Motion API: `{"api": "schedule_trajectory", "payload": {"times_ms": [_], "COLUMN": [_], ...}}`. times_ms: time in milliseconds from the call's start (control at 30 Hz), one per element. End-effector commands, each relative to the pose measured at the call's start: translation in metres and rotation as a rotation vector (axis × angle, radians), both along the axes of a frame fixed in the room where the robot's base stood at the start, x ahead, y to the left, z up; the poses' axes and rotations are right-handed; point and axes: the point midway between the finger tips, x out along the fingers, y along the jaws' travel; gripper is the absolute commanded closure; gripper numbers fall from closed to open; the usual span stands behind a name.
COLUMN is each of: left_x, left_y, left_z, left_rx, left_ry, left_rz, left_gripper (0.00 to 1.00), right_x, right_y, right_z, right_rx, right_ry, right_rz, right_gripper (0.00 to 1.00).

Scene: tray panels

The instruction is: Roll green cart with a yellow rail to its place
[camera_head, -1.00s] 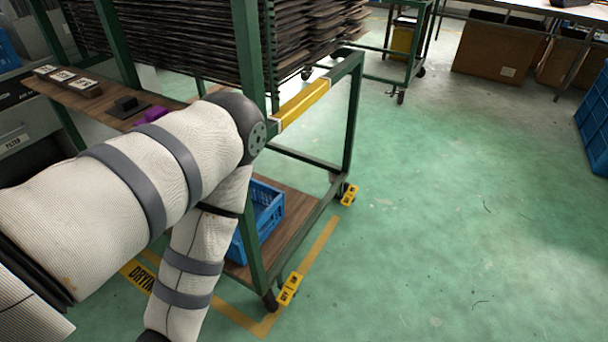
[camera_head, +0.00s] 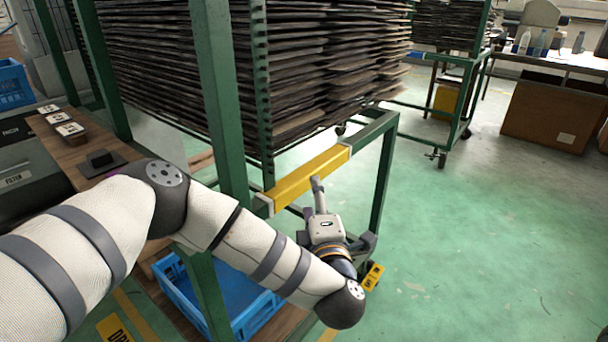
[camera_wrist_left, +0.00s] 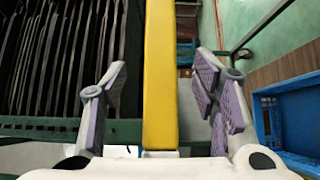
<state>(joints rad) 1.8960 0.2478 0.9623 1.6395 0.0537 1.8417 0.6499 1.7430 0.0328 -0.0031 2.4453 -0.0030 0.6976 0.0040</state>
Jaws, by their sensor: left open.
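The green cart (camera_head: 217,90) stands at left and centre in the head view, loaded with a tall stack of dark panels (camera_head: 330,75). Its yellow rail (camera_head: 310,178) spans the near end, below the stack. My left gripper (camera_head: 317,190) is at the rail, coming from its near, lower side. In the left wrist view the rail (camera_wrist_left: 160,75) runs between the two spread fingers, with a visible gap on each side. The gripper is open and not closed on it. My left arm hides part of the cart's lower frame. My right gripper is not in view.
A blue crate (camera_head: 240,295) sits on the cart's lower shelf. A yellow block (camera_head: 373,276) is near the cart's foot. Yellow floor tape (camera_head: 130,312) shows at lower left. Another green cart (camera_head: 466,85) stands behind. Green floor (camera_head: 490,240) is clear at right.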

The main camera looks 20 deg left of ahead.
Motion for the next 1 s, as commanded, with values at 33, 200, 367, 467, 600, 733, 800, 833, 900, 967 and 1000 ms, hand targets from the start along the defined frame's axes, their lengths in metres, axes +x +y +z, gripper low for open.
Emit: {"api": "schedule_trajectory", "payload": {"times_ms": [33,200,367,467,600,733,800,833,900,967,1000], "left_x": [0.010,0.051,0.079,0.088,0.092,0.092,0.092,0.092,0.092,0.092,0.092], "left_y": [0.007,0.025,0.037,0.041,0.043,0.042,0.042,0.042,0.042,0.042,0.042], "left_z": [0.000,-0.002,-0.002,-0.002,0.000,0.000,0.000,0.000,0.000,0.000,0.000], "left_rx": [0.001,0.003,0.003,0.004,0.004,0.004,0.004,0.005,0.005,0.005,0.005], "left_ry": [-0.002,0.001,0.003,0.004,0.004,0.003,0.003,0.004,0.003,0.003,0.003], "left_rz": [0.005,0.002,-0.001,-0.003,-0.005,-0.006,-0.006,-0.006,-0.006,-0.006,-0.006], "left_gripper": [0.46,0.46,0.46,0.46,0.46,0.46,0.55,0.62,0.78,0.91,1.00], "right_x": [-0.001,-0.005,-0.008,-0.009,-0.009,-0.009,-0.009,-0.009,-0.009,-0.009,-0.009], "right_y": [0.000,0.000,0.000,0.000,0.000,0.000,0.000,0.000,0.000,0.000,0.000], "right_z": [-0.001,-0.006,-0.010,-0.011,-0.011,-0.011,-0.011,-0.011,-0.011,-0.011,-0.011], "right_rx": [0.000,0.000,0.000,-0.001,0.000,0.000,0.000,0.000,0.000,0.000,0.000], "right_ry": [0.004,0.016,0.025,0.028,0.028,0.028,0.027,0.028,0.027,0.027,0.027], "right_rz": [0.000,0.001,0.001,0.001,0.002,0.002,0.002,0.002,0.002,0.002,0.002], "right_gripper": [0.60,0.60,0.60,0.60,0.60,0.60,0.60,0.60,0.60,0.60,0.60]}}
